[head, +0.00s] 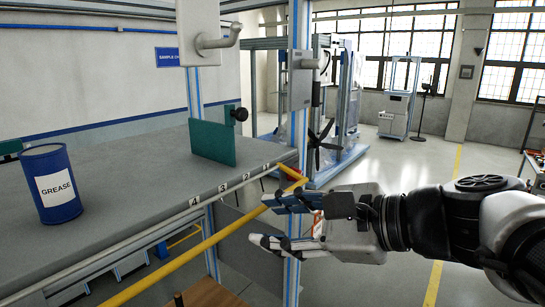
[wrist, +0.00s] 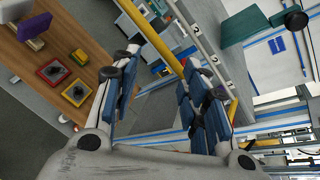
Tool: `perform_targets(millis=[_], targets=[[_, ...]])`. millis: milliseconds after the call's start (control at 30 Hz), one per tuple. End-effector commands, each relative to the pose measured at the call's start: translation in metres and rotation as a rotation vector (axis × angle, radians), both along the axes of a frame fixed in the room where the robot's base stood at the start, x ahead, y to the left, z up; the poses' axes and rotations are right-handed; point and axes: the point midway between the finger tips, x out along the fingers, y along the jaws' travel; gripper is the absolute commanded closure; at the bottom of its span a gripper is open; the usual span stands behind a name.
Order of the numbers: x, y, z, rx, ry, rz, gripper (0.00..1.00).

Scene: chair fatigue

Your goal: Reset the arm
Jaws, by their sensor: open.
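My gripper (head: 264,221) is open and empty in the head view, held out sideways just past the right corner of the grey workbench (head: 110,185). Its two blue-padded fingers point left, one above the other. In the wrist view my gripper (wrist: 158,72) shows both fingers spread, with nothing held between them. A yellow bar (head: 190,256) runs along the bench front and passes close to the fingers. It also shows in the wrist view (wrist: 150,35), reaching towards the right finger. I cannot tell whether they touch. My arm extends from the right.
A blue grease can (head: 51,185) and a green plate (head: 212,145) stand on the bench. A metal upright (head: 293,262) stands close beside my gripper. A wooden table (wrist: 35,60) with a yellow tray (wrist: 79,92) and red tray (wrist: 54,72) lies below left. Floor is open at back right.

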Motion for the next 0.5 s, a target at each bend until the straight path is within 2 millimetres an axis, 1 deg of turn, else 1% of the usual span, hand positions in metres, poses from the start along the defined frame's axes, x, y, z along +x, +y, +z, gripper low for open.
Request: perform_targets(millis=[33,67,100,133,167,200,233,267,300,367,400,500], targets=[[-0.016,0.003,-0.038,-0.107,-0.026,0.044,0.59],[-0.024,0.003,-0.056,-0.178,-0.044,0.074,0.59],[-0.036,0.001,-0.08,-0.273,-0.069,0.115,0.59],[-0.045,-0.001,-0.099,-0.346,-0.088,0.151,0.59],[-0.054,-0.004,-0.118,-0.423,-0.109,0.189,0.59],[-0.068,-0.01,-0.144,-0.53,-0.141,0.246,0.59],[-0.077,-0.015,-0.165,-0.613,-0.166,0.294,0.59],[-0.087,-0.022,-0.185,-0.699,-0.194,0.345,0.59],[-0.1,-0.033,-0.211,-0.815,-0.232,0.421,0.59],[-0.117,-0.051,-0.247,-0.985,-0.29,0.54,0.59],[-0.127,-0.064,-0.268,-1.094,-0.329,0.621,0.59],[-0.143,-0.093,-0.306,-1.316,-0.411,0.807,0.59]])
